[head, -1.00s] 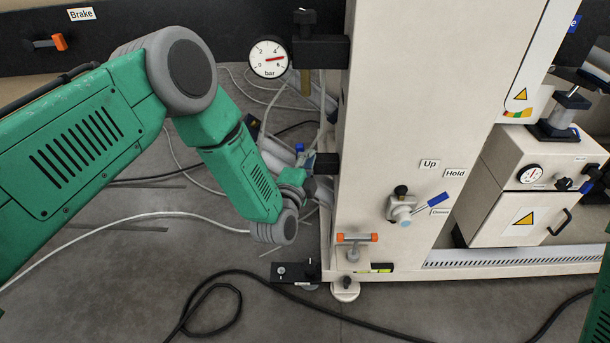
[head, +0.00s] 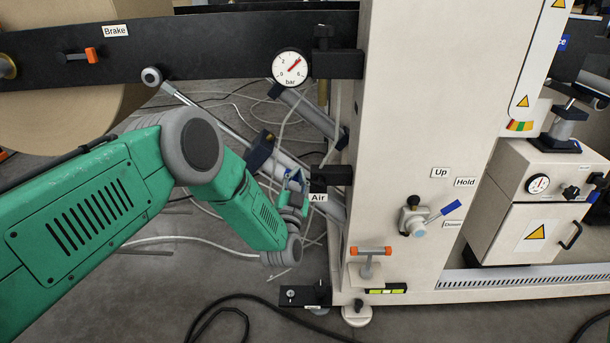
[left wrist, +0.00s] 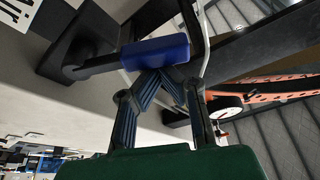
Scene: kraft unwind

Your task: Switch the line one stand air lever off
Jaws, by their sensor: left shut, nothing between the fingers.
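The stand air lever shows in the left wrist view as a blue handle (left wrist: 156,52) on a dark shaft out of a black block (left wrist: 80,45). In the head view its black mount (head: 331,176) sits on the cream stand's left side, above the "Air" label (head: 318,198). The lever there is small and partly hidden behind my gripper. My left gripper (head: 297,183) is at the mount's left. In the left wrist view its fingertips (left wrist: 166,74) are together and empty, right at the handle's lower edge; I cannot tell whether they touch. My right gripper is not in view.
A pressure gauge (head: 291,67) hangs above the air mount. A blue Up/Hold/Down lever (head: 443,215) and an orange-handled clamp (head: 371,251) are on the cream stand (head: 400,120). An orange Brake lever (head: 91,54) is on the black beam. Cables lie on the floor.

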